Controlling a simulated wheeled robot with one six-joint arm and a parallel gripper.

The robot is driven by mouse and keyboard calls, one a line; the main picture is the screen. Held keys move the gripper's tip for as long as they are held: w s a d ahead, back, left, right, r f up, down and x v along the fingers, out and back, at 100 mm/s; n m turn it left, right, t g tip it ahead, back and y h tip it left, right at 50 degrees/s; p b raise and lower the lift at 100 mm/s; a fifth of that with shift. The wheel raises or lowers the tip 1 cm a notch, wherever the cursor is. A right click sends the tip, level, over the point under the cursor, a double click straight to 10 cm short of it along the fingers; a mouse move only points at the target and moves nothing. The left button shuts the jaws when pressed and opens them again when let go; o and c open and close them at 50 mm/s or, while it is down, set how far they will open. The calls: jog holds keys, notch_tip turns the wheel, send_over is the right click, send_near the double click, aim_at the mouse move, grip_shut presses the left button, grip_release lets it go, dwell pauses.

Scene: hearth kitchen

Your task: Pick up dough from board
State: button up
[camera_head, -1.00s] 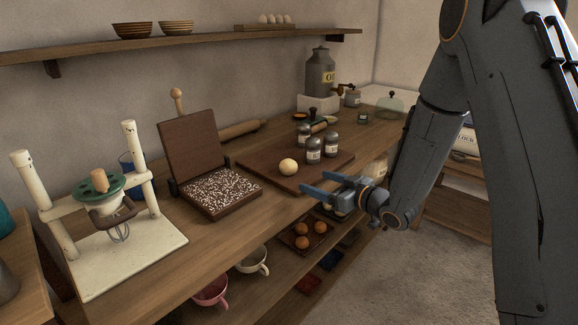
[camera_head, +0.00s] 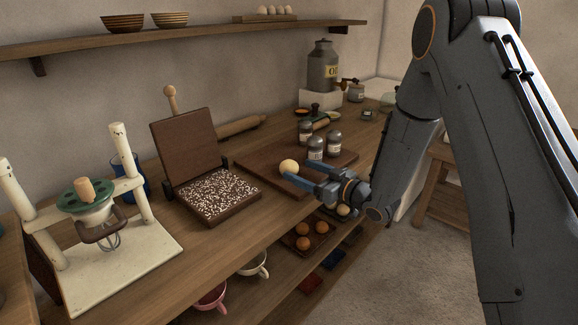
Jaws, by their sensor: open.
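A pale round ball of dough (camera_head: 288,166) sits on the brown wooden board (camera_head: 256,172) on the counter. My gripper (camera_head: 296,176) is open, with its blue fingers at the board's front edge, close to the front right of the dough. One finger overlaps the lower right of the dough in the picture. I cannot tell whether it touches. Nothing shows between the fingers except possibly the dough's near edge.
Several shakers (camera_head: 316,148) stand on the board just behind my gripper. An open hinged press (camera_head: 216,194) with speckled filling is to the left, and a mixer stand (camera_head: 110,262) farther left. A rolling pin (camera_head: 240,126) lies behind. A shelf (camera_head: 80,48) runs along the wall.

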aim_at(294, 173)
jog(key=shift+p+x, duration=0.35)
jog(key=shift+x, duration=1.5)
jog(key=shift+s+a, duration=0.1)
jog(key=c, duration=0.9)
jog(key=shift+r, duration=0.15)
